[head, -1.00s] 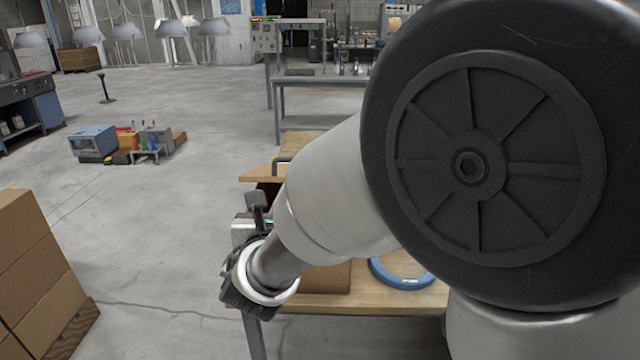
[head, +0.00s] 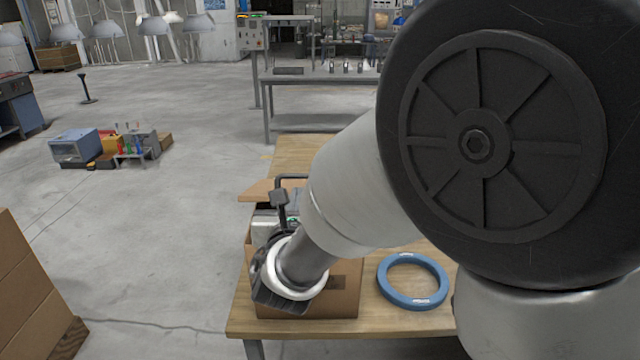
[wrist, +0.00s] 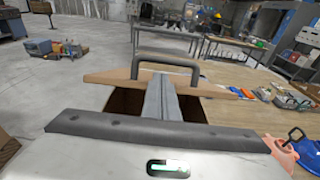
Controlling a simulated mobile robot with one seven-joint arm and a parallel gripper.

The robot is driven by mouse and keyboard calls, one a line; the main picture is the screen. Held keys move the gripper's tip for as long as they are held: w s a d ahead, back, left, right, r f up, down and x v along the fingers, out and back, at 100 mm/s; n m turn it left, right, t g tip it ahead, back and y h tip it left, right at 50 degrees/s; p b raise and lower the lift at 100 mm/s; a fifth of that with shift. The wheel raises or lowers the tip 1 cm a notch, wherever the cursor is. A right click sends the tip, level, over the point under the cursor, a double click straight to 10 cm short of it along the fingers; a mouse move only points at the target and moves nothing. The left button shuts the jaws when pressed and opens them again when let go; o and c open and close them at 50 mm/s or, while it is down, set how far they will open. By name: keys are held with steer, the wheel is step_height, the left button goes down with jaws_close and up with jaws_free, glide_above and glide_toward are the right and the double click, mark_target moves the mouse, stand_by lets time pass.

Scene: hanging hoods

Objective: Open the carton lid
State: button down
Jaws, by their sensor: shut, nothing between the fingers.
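The brown carton (head: 335,295) stands on the wooden table, partly hidden behind my arm. Its lid (wrist: 110,76) is a brown board with a black handle (wrist: 168,61), at the far side of the carton in the wrist view. The lid's left end (head: 258,189) and the handle (head: 290,178) also show in the head view. A dark gap into the carton shows below the lid. My gripper (wrist: 160,82) is shut and empty, its fingers reaching over the gap toward the lid below the handle. I cannot tell whether the fingertips touch the lid.
A blue ring (head: 384,285) lies on the wooden table (head: 390,322), right of the carton. Stacked cartons (head: 30,290) stand at the lower left. A grey metal table (head: 325,78) stands behind. The floor to the left is mostly clear.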

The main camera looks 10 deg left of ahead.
steer(key=shift+w+d+f, duration=0.1)
steer(key=shift+w, duration=0.15)
